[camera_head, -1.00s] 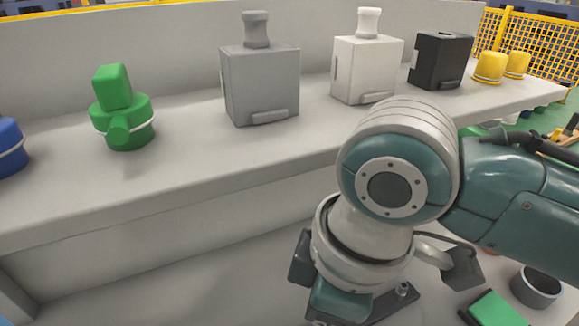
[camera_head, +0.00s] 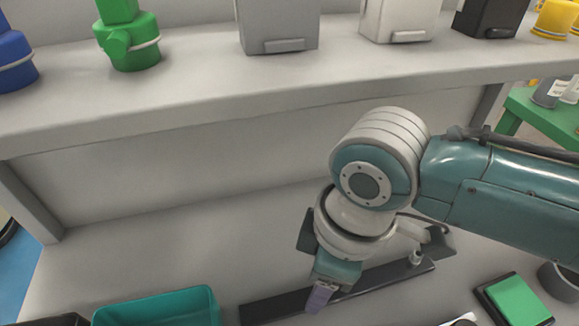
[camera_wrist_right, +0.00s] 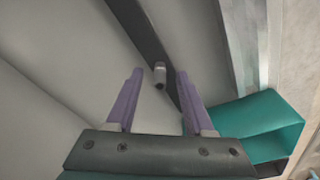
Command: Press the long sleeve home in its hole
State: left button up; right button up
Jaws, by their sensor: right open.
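A small grey metal cylinder (camera_wrist_right: 159,76), which looks like a sleeve, stands at the dark bar (camera_wrist_right: 146,30) in the right wrist view. My right gripper (camera_wrist_right: 160,73) is open, with one purple finger on each side of the cylinder in the picture; I see no contact. How deep the cylinder sits in any hole cannot be told. In the head view, my right gripper (camera_head: 318,300) points down over the dark bar (camera_head: 385,279) and hides part of it. A small metal piece (camera_head: 415,257) stands near the bar's right end. My left gripper is out of view.
A teal bin (camera_head: 160,306) lies left of the bar; it also shows in the wrist view (camera_wrist_right: 262,128). A green-topped block (camera_head: 515,299) and a grey cup (camera_head: 560,281) are at right. A raised shelf (camera_head: 200,108) behind carries several parts.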

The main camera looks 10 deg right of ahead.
grip_shut()
dwell(0.3)
dwell(0.6)
dwell(1.3)
